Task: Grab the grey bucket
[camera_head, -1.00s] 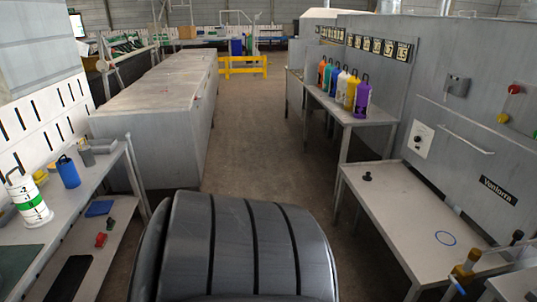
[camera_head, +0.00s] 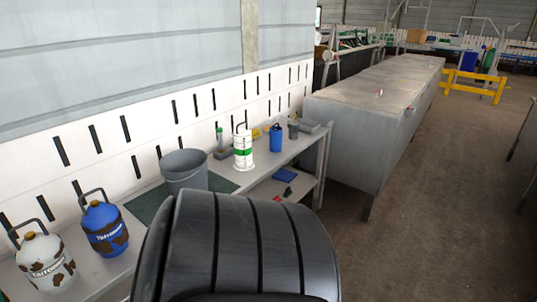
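The grey bucket (camera_head: 184,171) stands upright on the workbench at the left, on a dark green mat (camera_head: 148,203). Its open top faces up, and its lower right part is close behind my own dark rounded body part in the picture. I see nothing touching it. Neither of my grippers is in view.
A white canister with a green band (camera_head: 243,150) and a blue canister (camera_head: 276,138) stand right of the bucket. A blue patterned canister (camera_head: 104,229) and a white patterned one (camera_head: 45,262) stand left of it. A long grey cabinet (camera_head: 350,125) stands beyond the bench.

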